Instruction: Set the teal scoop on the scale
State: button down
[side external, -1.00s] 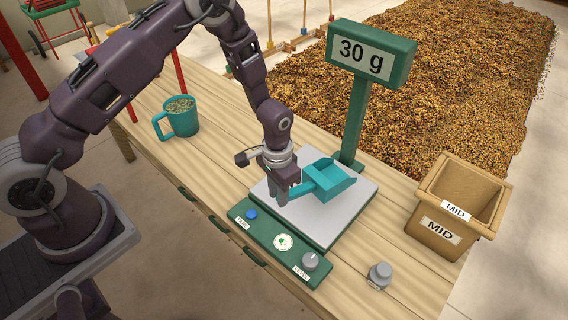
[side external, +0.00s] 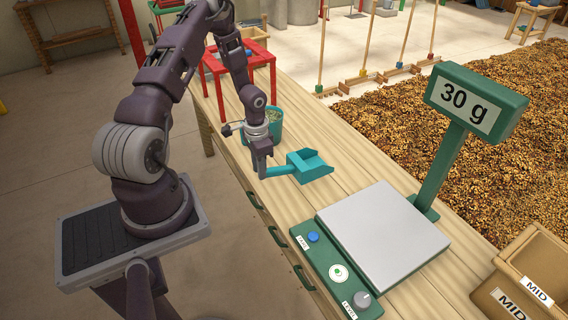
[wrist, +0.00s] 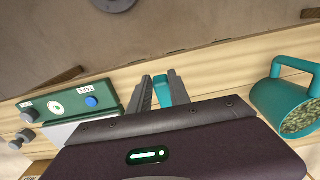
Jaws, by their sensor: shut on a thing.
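The teal scoop (side external: 309,168) is held by its handle in my gripper (side external: 262,170), left of the scale and above the wooden table. My gripper is shut on the handle, and the scoop's pan points right. In the wrist view the teal handle (wrist: 171,88) shows between the two fingers; the rest of the scoop is hidden. The scale's grey plate (side external: 384,235) is bare. Its green display (side external: 475,100) reads 30 g. The scale's green control panel (wrist: 66,104) shows at the left of the wrist view.
A teal mug (wrist: 287,103) of beans stands behind my gripper, partly hidden in the side view. A wooden bin marked MID (side external: 535,270) is at the lower right.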

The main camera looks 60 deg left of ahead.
notch_tip(320, 180, down, 7)
jog(key=shift+r, duration=0.2)
jog(key=shift+f, duration=0.1)
jog(key=c, duration=1.2)
grip_release()
